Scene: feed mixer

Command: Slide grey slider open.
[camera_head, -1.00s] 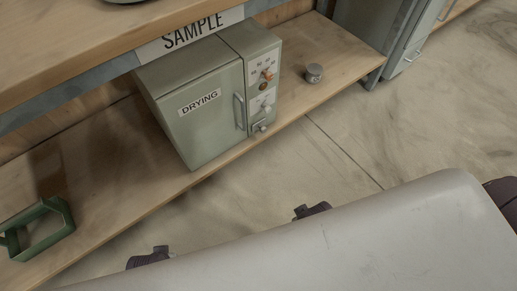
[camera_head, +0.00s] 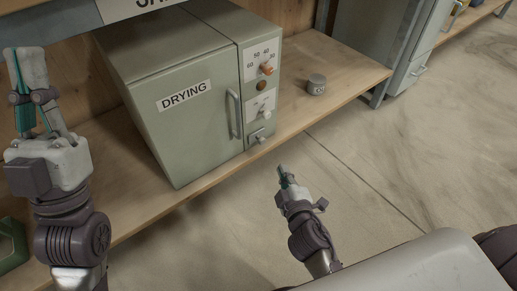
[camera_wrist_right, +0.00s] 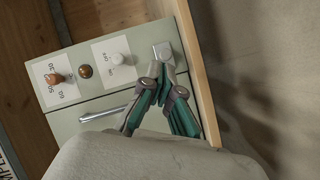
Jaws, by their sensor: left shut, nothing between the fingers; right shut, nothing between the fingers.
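The grey-green drying oven (camera_head: 165,95) stands on the wooden shelf. The small grey slider (camera_head: 259,137) is at the bottom of its control panel. In the right wrist view the grey slider (camera_wrist_right: 163,50) shows just beyond my fingertips. My right gripper (camera_head: 281,170) is shut and empty, in front of and below the panel, apart from the slider in the head view. It also shows in the right wrist view (camera_wrist_right: 160,70). My left gripper (camera_head: 24,60) is shut and empty, left of the oven. I cannot tell the slider's exact position along its travel.
The panel also has an orange knob (camera_head: 267,69), a brown button (camera_head: 261,86) and a white switch (camera_head: 265,113). The door handle (camera_head: 234,115) is beside them. The floor in front is clear.

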